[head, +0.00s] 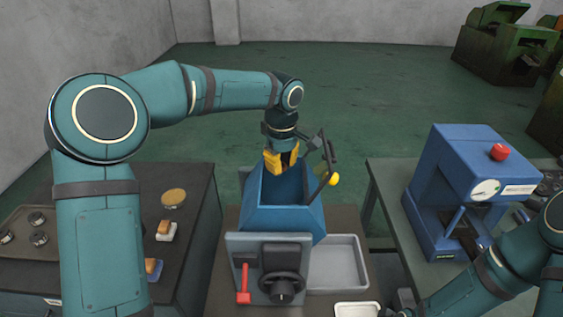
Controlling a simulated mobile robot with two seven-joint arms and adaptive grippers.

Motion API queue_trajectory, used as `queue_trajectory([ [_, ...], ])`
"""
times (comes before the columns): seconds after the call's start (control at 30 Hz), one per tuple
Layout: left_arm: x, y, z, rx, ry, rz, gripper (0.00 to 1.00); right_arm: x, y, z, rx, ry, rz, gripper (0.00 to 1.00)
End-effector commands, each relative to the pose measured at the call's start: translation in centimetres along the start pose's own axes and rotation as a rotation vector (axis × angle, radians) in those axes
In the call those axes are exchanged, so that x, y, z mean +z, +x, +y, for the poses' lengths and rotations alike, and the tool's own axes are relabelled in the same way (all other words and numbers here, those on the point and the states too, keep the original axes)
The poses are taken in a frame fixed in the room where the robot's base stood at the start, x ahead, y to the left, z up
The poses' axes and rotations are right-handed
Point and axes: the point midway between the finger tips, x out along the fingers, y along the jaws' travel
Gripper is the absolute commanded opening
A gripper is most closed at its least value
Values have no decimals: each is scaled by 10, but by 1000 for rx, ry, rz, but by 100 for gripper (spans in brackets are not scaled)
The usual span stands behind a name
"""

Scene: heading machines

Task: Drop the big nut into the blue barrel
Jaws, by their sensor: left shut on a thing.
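The blue barrel (283,220) stands in the centre, a tapered box-like vessel with an open top, on a machine with a handwheel. My left gripper (282,162), with yellow fingers, points down over the barrel's opening near its far rim. It is shut on a dark thing, which I take to be the big nut; the fingers and shade hide most of it. My right arm comes in at the lower right. Its gripper is at best a dark part at the bottom edge, and its jaws cannot be made out.
A lever with a yellow knob (333,180) rises close to the right of my left gripper. A grey tray (340,262) lies right of the barrel. A blue press (455,180) stands on the right table. Several round metal parts (38,239) sit on the left bench.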

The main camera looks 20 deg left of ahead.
Motion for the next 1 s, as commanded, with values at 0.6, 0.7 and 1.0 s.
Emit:
queue_trajectory([
  [0.6,-1,-12,0,2,0,3,47,0,0,0,0,-1,0,47],
  [0.7,0,-29,0,4,-1,3,47,0,0,0,0,-1,0,47],
  [1.0,0,-89,1,4,0,1,47,0,0,0,0,-1,0,47],
])
